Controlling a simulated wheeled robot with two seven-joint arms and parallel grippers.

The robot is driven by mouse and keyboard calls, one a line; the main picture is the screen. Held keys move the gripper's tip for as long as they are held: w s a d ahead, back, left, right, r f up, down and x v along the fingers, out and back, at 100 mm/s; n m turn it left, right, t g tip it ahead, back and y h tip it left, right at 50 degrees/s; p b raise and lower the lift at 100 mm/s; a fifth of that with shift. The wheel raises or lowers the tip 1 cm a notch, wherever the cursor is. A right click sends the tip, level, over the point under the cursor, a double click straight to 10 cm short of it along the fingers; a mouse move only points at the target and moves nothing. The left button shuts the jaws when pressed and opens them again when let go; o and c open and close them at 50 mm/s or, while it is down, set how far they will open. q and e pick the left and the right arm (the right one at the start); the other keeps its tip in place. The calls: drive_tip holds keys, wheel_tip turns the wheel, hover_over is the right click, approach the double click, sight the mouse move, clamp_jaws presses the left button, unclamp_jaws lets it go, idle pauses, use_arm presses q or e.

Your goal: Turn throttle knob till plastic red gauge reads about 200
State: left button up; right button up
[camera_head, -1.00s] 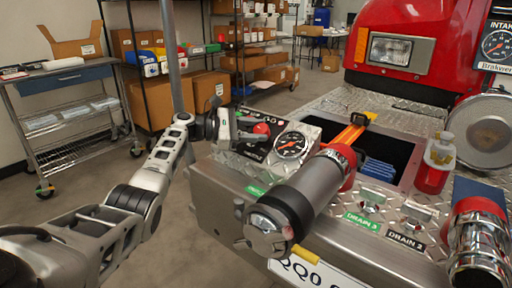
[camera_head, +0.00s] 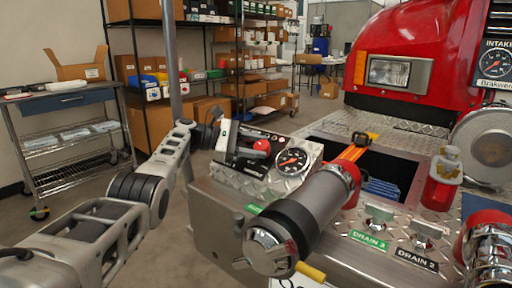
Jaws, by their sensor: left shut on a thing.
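The throttle panel sits at the back left corner of the metal bumper, with a round black gauge (camera_head: 292,161) that has a red needle. A red knob (camera_head: 262,146) stands just left of the gauge. My left gripper (camera_head: 232,143) is at the panel, left of the red knob, its fingers partly hidden by its own body. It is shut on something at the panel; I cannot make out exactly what. The gauge's numbers are too small to read. My right gripper is not in view.
A large metal pipe with a cap (camera_head: 272,246) projects in front of the panel. Green and black drain labels (camera_head: 368,240) and handles lie to its right. An open recess with blue and orange items is behind. Shelves and a cart (camera_head: 68,95) stand farther back left.

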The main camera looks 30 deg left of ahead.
use_arm(q)
drive_tip(key=o, duration=1)
drive_tip(key=shift+d, duration=0.1)
drive_tip(key=b+v, duration=0.1)
drive_tip(key=v, duration=1.1)
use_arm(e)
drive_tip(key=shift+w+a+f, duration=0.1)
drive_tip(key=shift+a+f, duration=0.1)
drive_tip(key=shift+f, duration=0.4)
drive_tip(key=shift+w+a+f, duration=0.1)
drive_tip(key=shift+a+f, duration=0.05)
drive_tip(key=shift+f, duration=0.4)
use_arm(q)
drive_tip(key=shift+c, duration=0.2)
